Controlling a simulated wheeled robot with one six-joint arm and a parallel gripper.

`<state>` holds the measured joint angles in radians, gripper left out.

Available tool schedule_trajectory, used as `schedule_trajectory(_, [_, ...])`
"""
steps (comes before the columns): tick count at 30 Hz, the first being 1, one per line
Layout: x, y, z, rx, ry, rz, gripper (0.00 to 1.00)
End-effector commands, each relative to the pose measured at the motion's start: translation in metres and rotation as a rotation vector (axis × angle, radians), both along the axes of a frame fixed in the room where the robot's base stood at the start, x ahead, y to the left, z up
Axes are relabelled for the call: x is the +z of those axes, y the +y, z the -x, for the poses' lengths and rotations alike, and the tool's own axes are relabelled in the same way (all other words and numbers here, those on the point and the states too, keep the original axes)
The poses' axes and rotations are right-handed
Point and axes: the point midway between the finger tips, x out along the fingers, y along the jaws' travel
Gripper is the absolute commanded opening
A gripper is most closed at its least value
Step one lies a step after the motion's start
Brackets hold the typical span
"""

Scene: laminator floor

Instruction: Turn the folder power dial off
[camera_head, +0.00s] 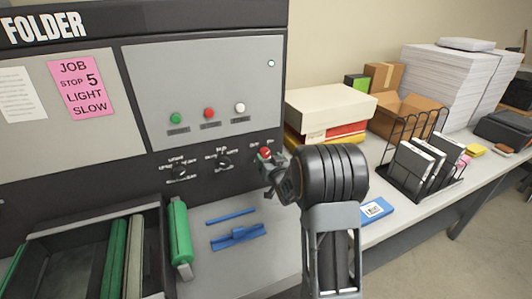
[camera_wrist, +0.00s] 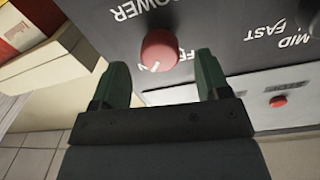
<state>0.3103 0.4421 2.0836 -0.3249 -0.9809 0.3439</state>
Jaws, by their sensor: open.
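The red power dial (camera_head: 264,153) is on the folder's dark lower panel, at its right end in the head view. In the wrist view the round red dial (camera_wrist: 159,50) sits beside the word POWER, with a small white mark at its lower edge. My gripper (camera_head: 272,172) is at the panel, just below the dial. Its green fingers (camera_wrist: 160,68) are open, one on each side of the dial in the wrist view, with nothing held. I cannot tell whether they touch the dial. The dial's setting is not clear.
Two black knobs (camera_head: 222,161) (camera_head: 180,172) are left of the dial. Green, red and white buttons (camera_head: 209,113) are above. A white-lidded box (camera_head: 325,108) stands close right of the machine. Blue tools (camera_head: 238,237) and a green roller (camera_head: 180,235) lie below.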

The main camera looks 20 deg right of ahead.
Motion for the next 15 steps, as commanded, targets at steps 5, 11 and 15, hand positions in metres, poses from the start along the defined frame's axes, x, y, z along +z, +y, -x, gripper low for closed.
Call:
schedule_trajectory(5, [0.001,0.0,-0.02,0.001,0.002,0.001,0.69])
schedule_trajectory(11, [0.0,-0.001,-0.028,0.0,0.0,0.001,0.69])
schedule_trajectory(15, [0.0,-0.001,-0.029,0.0,0.001,0.0,0.69])
